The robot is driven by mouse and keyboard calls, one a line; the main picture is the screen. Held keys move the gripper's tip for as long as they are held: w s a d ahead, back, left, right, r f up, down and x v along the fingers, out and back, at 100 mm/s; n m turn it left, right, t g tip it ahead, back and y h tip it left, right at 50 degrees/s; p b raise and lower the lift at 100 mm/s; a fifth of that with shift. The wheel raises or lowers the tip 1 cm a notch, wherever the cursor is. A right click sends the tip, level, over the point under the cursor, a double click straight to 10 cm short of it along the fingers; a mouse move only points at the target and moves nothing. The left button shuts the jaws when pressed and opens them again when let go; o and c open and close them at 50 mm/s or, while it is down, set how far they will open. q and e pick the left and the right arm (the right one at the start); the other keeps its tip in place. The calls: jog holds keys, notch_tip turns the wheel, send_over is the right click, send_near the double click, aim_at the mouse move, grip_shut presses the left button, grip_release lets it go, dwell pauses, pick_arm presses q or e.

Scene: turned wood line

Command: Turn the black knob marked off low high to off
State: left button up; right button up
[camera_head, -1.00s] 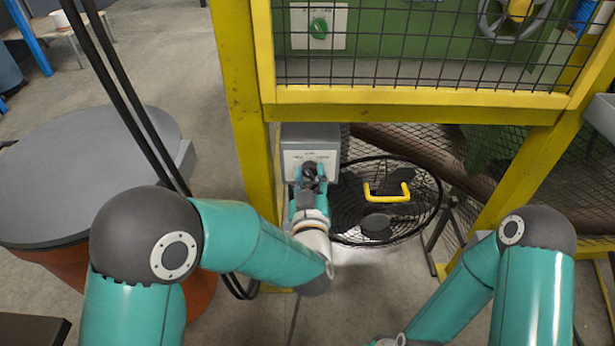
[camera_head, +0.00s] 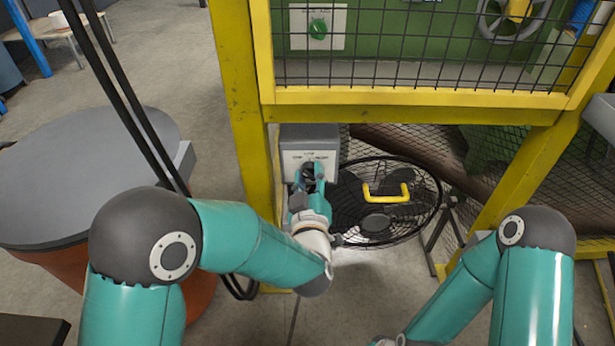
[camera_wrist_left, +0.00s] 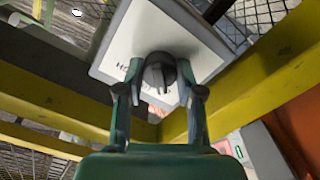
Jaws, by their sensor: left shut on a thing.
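The black knob (camera_head: 308,169) sits on the pale label plate of a grey control box (camera_head: 308,134), beside the yellow post. Print shows on the plate, but it is too small and partly covered to read in full. My left gripper (camera_head: 312,178) is at the knob, with its fingers on either side of it. In the left wrist view the knob (camera_wrist_left: 158,72) is between the two teal fingers, which are shut on it. The knob's exact pointing direction is hard to tell. My right forearm shows at the lower right, and its gripper is out of view.
A round black wire-guarded fan (camera_head: 421,222) with a yellow handle (camera_head: 386,193) stands just right of the box. A yellow frame (camera_head: 420,107) with mesh crosses above. A green knob (camera_head: 318,29) on another plate is higher up. A round grey-topped drum (camera_head: 70,180) stands at left.

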pick_arm(q)
jog(key=o, duration=1.1)
jog(key=shift+a, duration=0.1)
jog(key=shift+o, duration=0.2)
jog(key=s, duration=1.2)
jog(key=shift+w, duration=0.15)
jog(key=w, duration=1.1)
jog(key=shift+w, duration=0.35)
